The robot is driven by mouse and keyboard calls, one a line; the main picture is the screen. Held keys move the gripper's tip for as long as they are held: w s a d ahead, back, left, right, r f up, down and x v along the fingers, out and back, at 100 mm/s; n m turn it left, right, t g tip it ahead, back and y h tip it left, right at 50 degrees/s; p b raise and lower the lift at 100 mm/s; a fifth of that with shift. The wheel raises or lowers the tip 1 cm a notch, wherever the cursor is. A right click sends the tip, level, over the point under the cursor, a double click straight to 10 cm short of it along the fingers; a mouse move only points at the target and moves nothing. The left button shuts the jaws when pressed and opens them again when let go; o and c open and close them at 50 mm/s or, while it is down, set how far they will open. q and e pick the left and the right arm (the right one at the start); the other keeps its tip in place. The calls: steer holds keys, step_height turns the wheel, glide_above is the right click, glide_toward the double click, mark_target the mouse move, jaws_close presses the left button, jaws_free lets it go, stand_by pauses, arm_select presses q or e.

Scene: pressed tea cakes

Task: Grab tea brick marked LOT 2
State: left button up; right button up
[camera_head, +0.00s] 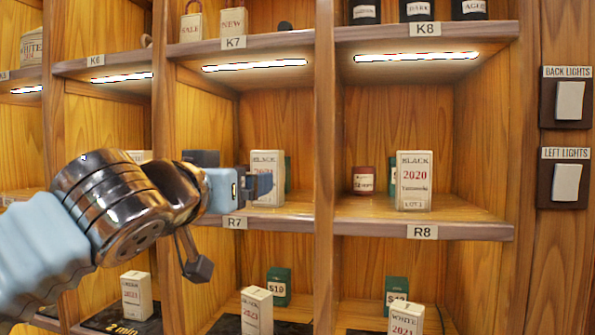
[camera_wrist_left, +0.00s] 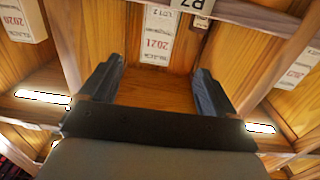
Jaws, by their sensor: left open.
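A white tea box (camera_head: 266,165) marked BLACK stands upright on shelf R7, partly covered by my left gripper (camera_head: 260,184). In the left wrist view, which is upside down, this box (camera_wrist_left: 157,35) reads BLACK, 2021 and apparently LOT 2. It stands beyond and between the two spread fingers of my left gripper (camera_wrist_left: 158,68), with nothing held. A similar white box (camera_head: 414,181) on shelf R8 reads BLACK 2020, with a small lot line that is hard to read. My right gripper is out of view.
A dark red tin (camera_head: 363,181) stands left of the R8 box. Wooden uprights (camera_head: 324,150) divide the bays. More white boxes (camera_head: 257,310) and green boxes (camera_head: 278,287) stand on the shelf below. Light switches (camera_head: 569,102) are at right.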

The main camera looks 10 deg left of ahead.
arm_select(q)
steer(key=w, duration=0.2)
steer(key=w+p, duration=0.1)
steer(key=w, duration=0.2)
steer(key=w+p, duration=0.1)
steer(key=w, duration=0.2)
steer(key=shift+w+d+r, duration=0.15)
steer(key=shift+d+r, duration=0.05)
steer(key=shift+d, duration=0.05)
steer(key=w, duration=0.1)
steer(key=w+p, duration=0.1)
steer(key=w, duration=0.1)
steer(key=w+d+p, duration=0.1)
steer(key=w, duration=0.1)
steer(key=shift+w, duration=0.2)
steer(key=c, duration=1.1)
